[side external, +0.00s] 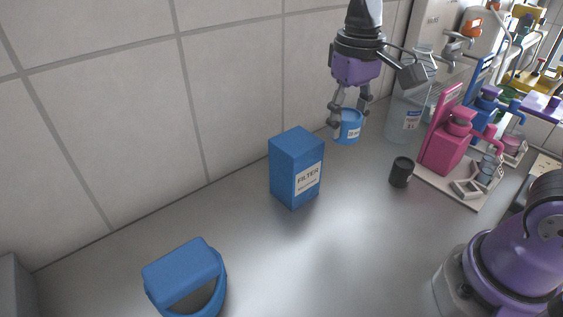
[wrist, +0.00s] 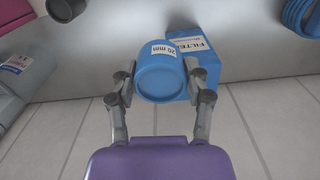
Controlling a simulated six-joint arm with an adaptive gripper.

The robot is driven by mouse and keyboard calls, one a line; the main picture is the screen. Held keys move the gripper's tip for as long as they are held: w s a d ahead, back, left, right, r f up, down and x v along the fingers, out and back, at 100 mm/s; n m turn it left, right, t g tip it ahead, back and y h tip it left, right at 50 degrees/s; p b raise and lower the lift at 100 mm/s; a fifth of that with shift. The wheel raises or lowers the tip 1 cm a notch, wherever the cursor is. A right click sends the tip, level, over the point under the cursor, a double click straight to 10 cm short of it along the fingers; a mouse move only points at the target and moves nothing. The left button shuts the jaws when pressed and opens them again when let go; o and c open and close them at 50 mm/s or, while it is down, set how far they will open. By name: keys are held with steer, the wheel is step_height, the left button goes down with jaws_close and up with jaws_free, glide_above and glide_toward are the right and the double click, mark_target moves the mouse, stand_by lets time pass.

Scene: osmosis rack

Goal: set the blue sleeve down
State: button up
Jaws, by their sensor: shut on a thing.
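The blue sleeve (side external: 347,128) is a short blue cylinder with a white label. My gripper (side external: 350,112) is shut on it and holds it from above, near the back wall. In the wrist view the sleeve (wrist: 161,83) sits between the two fingers of my gripper (wrist: 161,82), with one finger on each side. Its round end faces the camera and its label reads about 20 mm. In the side view it appears above the counter; the exact gap below it is hard to tell.
A blue filter box (side external: 296,168) stands left of the sleeve, partly behind it in the wrist view (wrist: 205,55). A black cup (side external: 401,172), a clear container (side external: 403,118) and a pink dispenser (side external: 448,145) stand to the right. A blue open item (side external: 187,277) is at front left. The middle counter (side external: 330,235) is clear.

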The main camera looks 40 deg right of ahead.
steer(key=w+d+f+m, duration=0.1)
steer(key=w+d+m, duration=0.3)
steer(key=d+m, duration=0.15)
steer(key=m, duration=0.9)
glide_above(338, 159)
step_height(338, 159, down, 4)
step_height(338, 159, down, 11)
steer(key=shift+d+r, duration=0.1)
steer(key=shift+r, duration=0.1)
steer(key=shift+f, duration=0.2)
steer(key=o, duration=0.9)
steer(key=shift+o, duration=0.2)
steer(key=shift+r, duration=0.15)
